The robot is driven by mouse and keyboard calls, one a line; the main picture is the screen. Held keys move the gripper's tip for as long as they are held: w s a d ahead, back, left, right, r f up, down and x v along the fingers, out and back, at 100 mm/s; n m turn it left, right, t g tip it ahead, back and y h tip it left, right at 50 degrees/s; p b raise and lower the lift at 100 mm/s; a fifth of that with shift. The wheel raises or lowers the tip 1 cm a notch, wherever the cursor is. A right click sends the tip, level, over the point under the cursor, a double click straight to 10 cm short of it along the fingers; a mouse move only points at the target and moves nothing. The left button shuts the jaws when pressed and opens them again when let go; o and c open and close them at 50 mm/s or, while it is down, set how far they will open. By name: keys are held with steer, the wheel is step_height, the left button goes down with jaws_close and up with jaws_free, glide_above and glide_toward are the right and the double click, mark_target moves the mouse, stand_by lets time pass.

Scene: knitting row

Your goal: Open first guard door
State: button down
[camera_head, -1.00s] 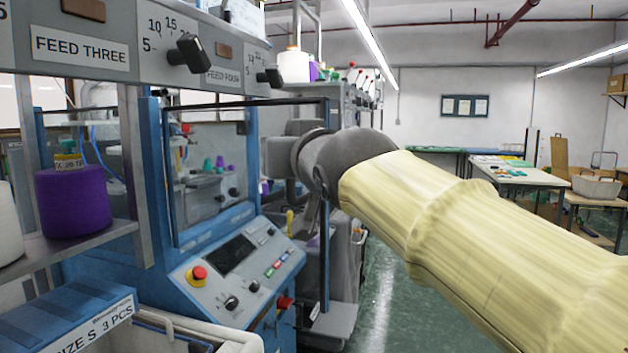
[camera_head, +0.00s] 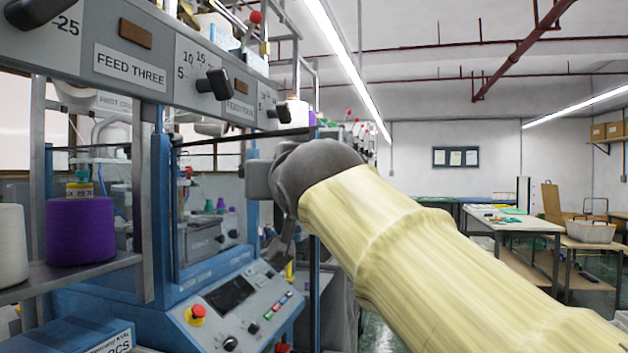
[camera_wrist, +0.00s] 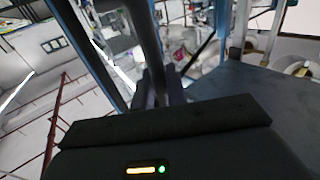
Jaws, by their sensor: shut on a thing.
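The first guard door (camera_head: 215,210) is a clear panel in a thin dark frame on the blue knitting machine, left of centre in the head view. Its dark top rail runs right towards an upright bar beside my wrist. I cannot tell for certain how far it stands open. In the head view my arm hides most of my gripper. In the wrist view my gripper (camera_wrist: 162,88) is shut on a dark bar (camera_wrist: 148,45), which looks like the door's handle. The contact itself is partly hidden.
A control panel (camera_head: 238,305) with a red stop button sits below the door. Purple (camera_head: 80,231) and white (camera_head: 12,245) yarn cones stand on a shelf at left. Feed dials (camera_head: 212,84) are overhead. Tables (camera_head: 512,225) stand far right, with open floor before them.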

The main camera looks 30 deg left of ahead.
steer(key=c, duration=1.5)
jaws_free()
steer(key=b+v, duration=0.5)
steer(key=v, duration=1.2)
steer(key=shift+s+d, duration=0.1)
steer(key=shift+d, duration=0.1)
